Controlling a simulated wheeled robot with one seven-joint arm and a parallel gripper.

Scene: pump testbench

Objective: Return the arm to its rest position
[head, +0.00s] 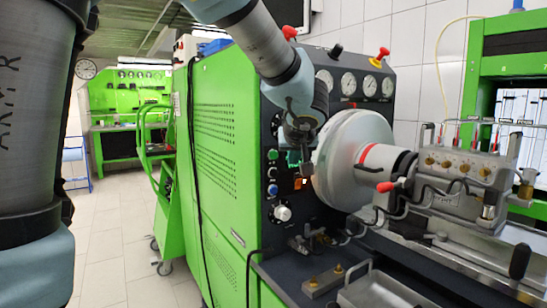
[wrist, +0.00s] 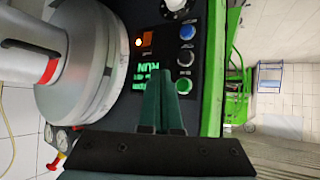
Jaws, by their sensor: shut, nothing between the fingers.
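My arm reaches in from the top of the head view, and my gripper (head: 306,170) hangs at its end in front of the testbench's control panel. In the wrist view my gripper (wrist: 162,78) has its two dark green fingers together, with nothing between them. The fingers overlap the panel in the picture; whether they touch it I cannot tell. A display with green text reading RUN (wrist: 136,70) is partly hidden behind the fingers. Beside it are a lit orange switch (wrist: 146,40), a blue button (wrist: 187,32), a black button (wrist: 185,58) and a green button (wrist: 184,86).
The green testbench cabinet (head: 217,150) stands close to my arm. A large silver flywheel housing (head: 345,150) is just right of my gripper, with a pump (head: 460,190) farther right. A green trolley (head: 165,185) stands at the left on open tiled floor (head: 110,255).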

